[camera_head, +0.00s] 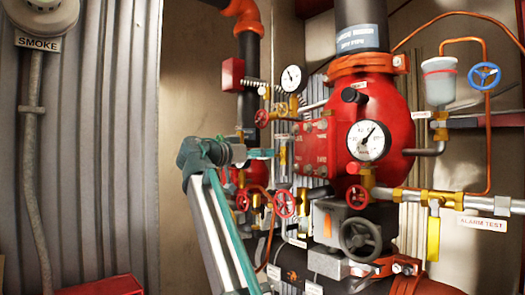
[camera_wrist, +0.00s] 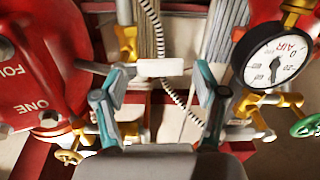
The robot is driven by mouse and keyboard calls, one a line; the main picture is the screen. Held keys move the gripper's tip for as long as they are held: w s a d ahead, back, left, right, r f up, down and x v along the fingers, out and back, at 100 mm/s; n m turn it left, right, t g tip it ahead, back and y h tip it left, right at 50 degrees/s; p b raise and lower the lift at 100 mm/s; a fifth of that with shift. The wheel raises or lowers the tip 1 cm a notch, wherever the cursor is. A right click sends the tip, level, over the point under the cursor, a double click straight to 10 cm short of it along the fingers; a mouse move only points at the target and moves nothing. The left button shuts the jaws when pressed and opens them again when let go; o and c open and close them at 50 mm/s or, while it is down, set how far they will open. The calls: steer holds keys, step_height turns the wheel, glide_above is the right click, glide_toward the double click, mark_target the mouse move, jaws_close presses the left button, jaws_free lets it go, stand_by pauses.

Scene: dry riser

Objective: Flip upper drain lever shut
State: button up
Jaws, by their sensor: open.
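My gripper (camera_head: 263,154) is left of the red valve body in the head view. In the wrist view my gripper (camera_wrist: 162,84) has its two teal fingers wide apart with nothing held between them. A small yellow lever-like part (camera_head: 283,156) shows just right of the fingertips in the head view; I cannot tell if it is the upper drain lever, or whether the fingers touch it. In the wrist view a yellow fitting (camera_wrist: 127,40) and a blank-looking white tag (camera_wrist: 160,67) lie beyond the fingers.
The big red valve body (camera_head: 335,135) carries a white gauge (camera_head: 369,140). Red handwheels (camera_head: 284,204) and a dark handwheel (camera_head: 361,238) crowd below. A coiled cable (camera_wrist: 180,105) crosses between the fingers in the wrist view. Corrugated wall (camera_head: 105,130) is at left, with free room before it.

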steer(key=shift+w+d, duration=0.45)
steer(key=shift+w, duration=0.1)
steer(key=c, duration=1.2)
steer(key=shift+o, duration=0.2)
steer(key=shift+f, duration=0.1)
steer(key=shift+b, duration=1)
steer(key=shift+m+b, duration=0.35)
steer(key=shift+m, duration=0.05)
steer(key=shift+r, duration=0.25)
